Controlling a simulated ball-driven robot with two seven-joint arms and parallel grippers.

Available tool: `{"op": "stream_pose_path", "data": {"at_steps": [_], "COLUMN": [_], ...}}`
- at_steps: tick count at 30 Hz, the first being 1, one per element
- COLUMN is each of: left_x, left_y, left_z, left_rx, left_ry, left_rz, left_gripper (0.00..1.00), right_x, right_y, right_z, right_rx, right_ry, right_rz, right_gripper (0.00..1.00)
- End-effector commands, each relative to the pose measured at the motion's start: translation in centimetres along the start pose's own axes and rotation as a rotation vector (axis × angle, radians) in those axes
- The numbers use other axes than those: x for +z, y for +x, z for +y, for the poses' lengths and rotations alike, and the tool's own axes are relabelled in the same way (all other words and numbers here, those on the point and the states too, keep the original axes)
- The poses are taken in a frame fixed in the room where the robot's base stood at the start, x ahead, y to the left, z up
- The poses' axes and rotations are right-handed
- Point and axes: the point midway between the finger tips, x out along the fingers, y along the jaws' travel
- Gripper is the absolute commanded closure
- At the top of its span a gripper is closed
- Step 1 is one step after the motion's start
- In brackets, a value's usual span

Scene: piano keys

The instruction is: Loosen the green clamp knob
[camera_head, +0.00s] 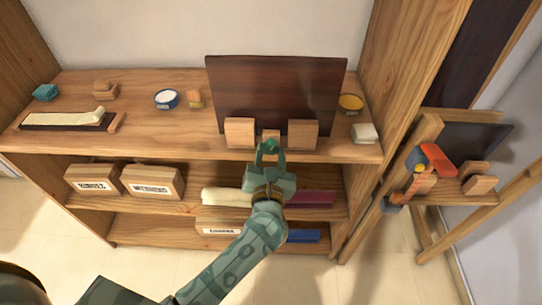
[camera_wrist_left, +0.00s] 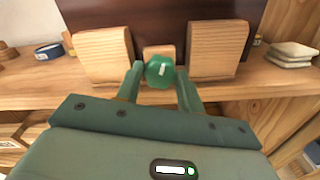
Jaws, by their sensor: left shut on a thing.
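The green clamp knob (camera_wrist_left: 160,70) is a faceted green knob with a pale mark on its face. It sits at the shelf front between two wooden blocks, the left block (camera_wrist_left: 103,54) and the right block (camera_wrist_left: 218,49), with a smaller wooden piece (camera_wrist_left: 158,51) behind it. In the head view the knob (camera_head: 271,146) shows at the tips of my left gripper (camera_head: 270,154). The left gripper's fingers are shut on the knob, one on each side. A dark brown board (camera_head: 276,95) stands upright behind the blocks. My right gripper is in neither view.
Labelled boxes (camera_head: 152,181) and rolls (camera_head: 227,197) fill lower shelves. A wooden upright (camera_head: 370,190) bounds the right side.

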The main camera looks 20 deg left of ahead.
Motion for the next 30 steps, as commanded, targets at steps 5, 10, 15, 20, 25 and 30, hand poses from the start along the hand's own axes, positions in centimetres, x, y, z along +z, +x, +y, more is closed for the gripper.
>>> {"op": "stream_pose_path", "data": {"at_steps": [5, 10, 15, 20, 25, 30], "left_x": [-0.5, -0.4, -0.3, -0.3, -0.2, -0.2], "left_y": [-0.1, -0.1, -0.1, -0.1, -0.1, -0.1], "left_z": [-0.2, -0.2, -0.2, -0.1, -0.1, -0.1], "left_rx": [-0.003, -0.002, -0.002, -0.002, -0.002, -0.002], "left_ry": [-0.129, -0.222, -0.282, -0.308, -0.316, -0.316], "left_rz": [0.006, 0.006, 0.006, 0.006, 0.006, 0.006], "left_gripper": [0.85, 0.85, 0.85, 0.85, 0.85, 0.85], "right_x": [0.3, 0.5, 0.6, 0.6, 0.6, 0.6], "right_y": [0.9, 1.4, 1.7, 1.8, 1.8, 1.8], "right_z": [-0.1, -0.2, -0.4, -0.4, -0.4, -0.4], "right_rx": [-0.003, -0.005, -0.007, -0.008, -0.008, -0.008], "right_ry": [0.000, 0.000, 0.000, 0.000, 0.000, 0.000], "right_rz": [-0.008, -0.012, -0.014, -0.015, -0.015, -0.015], "right_gripper": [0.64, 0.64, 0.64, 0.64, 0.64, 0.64]}}
